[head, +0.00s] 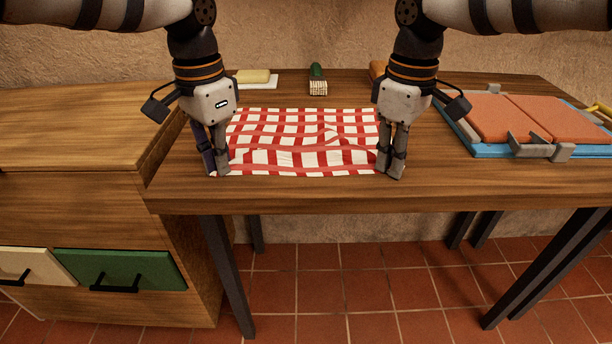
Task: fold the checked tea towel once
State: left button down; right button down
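The red-and-white checked tea towel (300,140) lies spread on the wooden table, with its near edge toward the table's front edge. Its cloth shows ripples across the middle and near part. My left gripper (217,172) points down at the towel's near left corner, its fingers close together on the cloth. My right gripper (390,172) points down at the near right corner, its fingers also close together on the cloth. The fingers hide both near corners, so the pinched cloth itself is hardly visible.
A yellow block on a white dish (258,85) and a brush with a green handle (317,80) stand behind the towel. A blue-edged tray with orange panels (480,140) and grey clamps lies at the right. A wooden drawer cabinet (80,130) adjoins the table's left side.

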pick_arm(q)
jog(key=shift+s+a+f, duration=0.1)
jog(key=shift+f, duration=0.2)
pick_arm(e)
jog(key=shift+s+d+f, duration=0.1)
jog(key=shift+d+f, duration=0.05)
jog(key=shift+f, duration=0.25)
